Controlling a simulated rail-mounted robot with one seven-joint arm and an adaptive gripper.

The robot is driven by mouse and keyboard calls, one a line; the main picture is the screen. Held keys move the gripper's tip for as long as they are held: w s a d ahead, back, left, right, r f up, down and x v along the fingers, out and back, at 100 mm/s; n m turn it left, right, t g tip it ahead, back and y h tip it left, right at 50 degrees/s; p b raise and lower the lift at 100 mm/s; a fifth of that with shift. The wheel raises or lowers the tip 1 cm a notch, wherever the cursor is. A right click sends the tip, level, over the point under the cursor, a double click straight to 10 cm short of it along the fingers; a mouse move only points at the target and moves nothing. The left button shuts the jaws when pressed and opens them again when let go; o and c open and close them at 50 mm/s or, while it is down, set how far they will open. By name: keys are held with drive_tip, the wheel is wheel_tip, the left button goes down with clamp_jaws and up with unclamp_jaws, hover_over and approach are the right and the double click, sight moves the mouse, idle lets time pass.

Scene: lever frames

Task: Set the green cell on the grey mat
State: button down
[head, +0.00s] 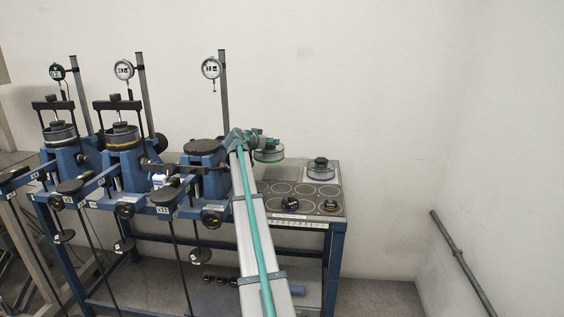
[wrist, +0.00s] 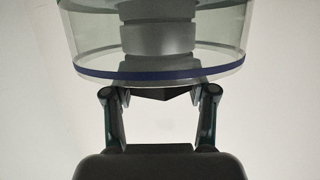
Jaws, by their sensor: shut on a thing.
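My gripper (head: 262,143) is shut on a round clear-walled cell (head: 268,155), held up above the back left of the bench top. This cell looks green-edged in the head view. In the wrist view the held cell (wrist: 160,72) shows clear walls, a grey stepped core and a dark blue band, so its colour is not certain. The gripper fingers (wrist: 160,108) reach to it from below in that view. A plain grey patch (head: 281,173), possibly the grey mat, lies under and right of the held cell; its edges are hard to tell.
A second cell with a dark cap and purplish ring (head: 320,170) stands on a pale pad at the back right. A plate with several ringed circles (head: 283,188) carries dark round parts at the front. Blue lever frames with dial gauges (head: 203,160) stand close to the left.

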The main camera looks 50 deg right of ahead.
sight(277, 149)
drive_tip(key=x, duration=0.6)
drive_tip(key=shift+f, duration=0.1)
drive_tip(key=d+f, duration=0.1)
drive_tip(key=f, duration=0.1)
drive_tip(key=d+f+p, duration=0.1)
drive_tip(key=d+f, duration=0.1)
drive_tip(key=shift+w+d+f, duration=0.1)
drive_tip(key=shift+d+f, duration=0.05)
drive_tip(key=shift+f, duration=0.05)
drive_tip(key=shift+d+f, duration=0.2)
drive_tip(key=shift+f, duration=0.6)
drive_tip(key=shift+d+f, duration=0.2)
drive_tip(key=shift+f, duration=0.55)
drive_tip(key=shift+d+f, duration=0.2)
drive_tip(key=shift+f, duration=0.6)
drive_tip(key=shift+f, duration=0.15)
drive_tip(key=shift+c, duration=1.7)
unclamp_jaws()
